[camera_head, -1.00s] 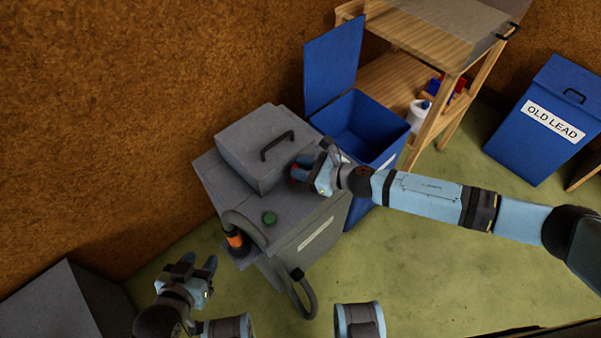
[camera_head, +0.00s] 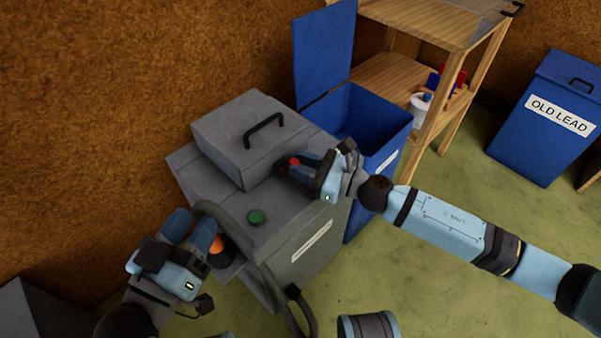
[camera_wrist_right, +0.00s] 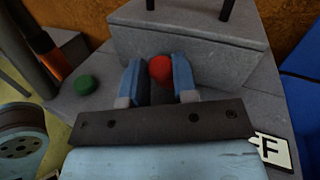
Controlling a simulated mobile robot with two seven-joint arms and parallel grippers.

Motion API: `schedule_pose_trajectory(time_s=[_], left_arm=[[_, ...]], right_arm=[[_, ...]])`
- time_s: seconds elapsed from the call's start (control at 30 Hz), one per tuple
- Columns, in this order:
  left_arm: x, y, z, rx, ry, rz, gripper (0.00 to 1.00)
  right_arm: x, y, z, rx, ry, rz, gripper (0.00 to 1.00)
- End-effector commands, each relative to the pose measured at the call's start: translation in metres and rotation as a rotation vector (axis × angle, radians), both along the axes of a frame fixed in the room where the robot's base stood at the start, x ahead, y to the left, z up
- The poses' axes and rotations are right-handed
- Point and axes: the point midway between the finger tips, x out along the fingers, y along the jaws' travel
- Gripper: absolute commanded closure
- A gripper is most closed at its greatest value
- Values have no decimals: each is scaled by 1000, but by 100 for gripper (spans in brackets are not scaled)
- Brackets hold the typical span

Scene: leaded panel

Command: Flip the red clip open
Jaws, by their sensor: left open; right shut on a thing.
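The red clip (camera_head: 294,162) shows as a small rounded red part at the front face of the grey lidded box on the grey cabinet. My right gripper (camera_head: 300,168) is shut on it. In the right wrist view the red clip (camera_wrist_right: 159,69) sits between the two blue fingers (camera_wrist_right: 158,84), its top in plain sight and its lower part hidden. My left gripper (camera_head: 192,222) is open and empty, beside the orange-banded hose handle (camera_head: 218,247) at the cabinet's left front. Whether it touches the handle I cannot tell.
The grey cabinet (camera_head: 300,228) bears a green button (camera_head: 256,216) and the box lid with a black handle (camera_head: 265,130). A grey hose (camera_head: 262,275) loops down its front. An open blue bin (camera_head: 375,125) stands behind at the right. Green floor is free at lower right.

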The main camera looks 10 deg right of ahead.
Motion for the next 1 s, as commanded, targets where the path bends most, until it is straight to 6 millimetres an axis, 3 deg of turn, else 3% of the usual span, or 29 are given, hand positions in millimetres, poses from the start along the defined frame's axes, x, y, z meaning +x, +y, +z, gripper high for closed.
schedule_pose_trajectory(time_s=[0.03, 0.23, 0.6, 1.0], left_arm=[[1, -1, -18, 17, 27, -10, 57], [-1, -4, -67, 92, 159, -60, 57], [21, 9, -54, 231, -87, -26, 57], [23, 11, -50, 252, -121, -21, 57]], right_arm=[[-1, 0, -8, 11, -13, 0, 100], [-4, -3, -12, 49, -65, 0, 100], [-8, -6, -11, 93, -127, 0, 100], [-8, -6, -8, 99, -135, 1, 100]])
